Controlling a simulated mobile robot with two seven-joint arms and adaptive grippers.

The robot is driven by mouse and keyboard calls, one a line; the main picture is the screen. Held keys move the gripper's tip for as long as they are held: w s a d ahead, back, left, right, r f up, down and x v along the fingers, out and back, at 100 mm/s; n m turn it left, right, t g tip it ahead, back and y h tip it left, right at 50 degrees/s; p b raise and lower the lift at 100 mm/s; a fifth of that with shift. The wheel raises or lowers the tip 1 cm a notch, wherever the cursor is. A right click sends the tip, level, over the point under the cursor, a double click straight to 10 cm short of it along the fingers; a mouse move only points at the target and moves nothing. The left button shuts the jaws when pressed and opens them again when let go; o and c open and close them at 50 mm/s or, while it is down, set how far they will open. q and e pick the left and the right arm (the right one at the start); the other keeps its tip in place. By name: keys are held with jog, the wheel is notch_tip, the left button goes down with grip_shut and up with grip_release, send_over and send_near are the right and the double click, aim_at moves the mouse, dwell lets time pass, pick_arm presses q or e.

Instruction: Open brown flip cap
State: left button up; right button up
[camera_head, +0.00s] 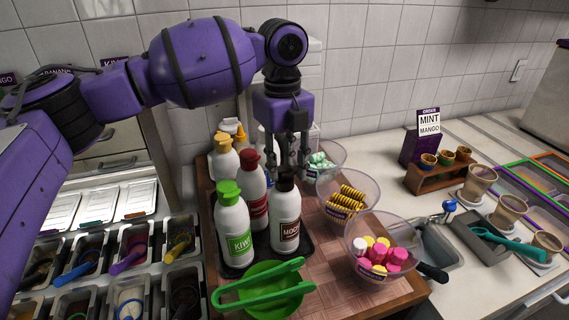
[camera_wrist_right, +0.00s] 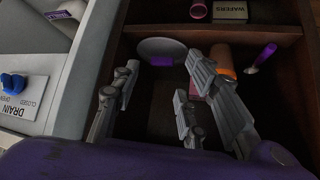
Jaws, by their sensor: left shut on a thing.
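The bottle with the brown flip cap (camera_head: 284,178) is white with a brown label reading roughly "MOCHA" (camera_head: 287,215). It stands upright in the dark tray among the other bottles. My left gripper (camera_head: 292,160) reaches down from above, its fingers pointing down at the brown cap. It is shut on the cap, though the contact is small and partly hidden in the head view. I cannot tell whether the cap's lid is raised. My right gripper (camera_wrist_right: 165,85) shows only in the right wrist view, its fingers spread and empty.
A green-capped kiwi bottle (camera_head: 233,225), a red-capped bottle (camera_head: 252,190) and a yellow-capped bottle (camera_head: 224,158) crowd close by. A green bowl with green tongs (camera_head: 262,290) is in front. Topping bowls (camera_head: 347,190) stand right. The right wrist view shows a dark compartment with a white disc (camera_wrist_right: 160,48).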

pick_arm(q)
jog(key=shift+w+a+g+h+b, duration=0.2)
jog(key=shift+w+g+h+b, duration=0.05)
jog(key=shift+g+h, duration=0.3)
jog(key=shift+w+a+g+h+b, duration=0.15)
jog(key=shift+w+g+h+b, duration=0.1)
jog(key=shift+g+h, duration=0.3)
jog(key=shift+w+a+r+g+h+b, duration=0.15)
jog(key=shift+w+a+g+h+b, duration=0.1)
jog(key=shift+g+h+b, duration=0.45)
jog(key=shift+w+a+g, duration=0.15)
jog(key=shift+g, duration=0.35)
jog(key=shift+r+h, duration=0.1)
jog(key=shift+h, duration=0.3)
pick_arm(e)
jog(key=shift+s+d+f, duration=0.15)
jog(key=shift+s+f, duration=0.05)
jog(key=shift+f, duration=0.4)
jog(key=shift+s+d+f, duration=0.15)
jog(key=shift+s+f, duration=0.05)
jog(key=shift+f, duration=0.35)
pick_arm(q)
jog(key=shift+a+r+g, duration=0.1)
jog(key=shift+g, duration=0.2)
pick_arm(e)
jog(key=shift+s+d+f, duration=0.1)
jog(key=shift+s+d, duration=0.05)
jog(key=shift+d, duration=0.05)
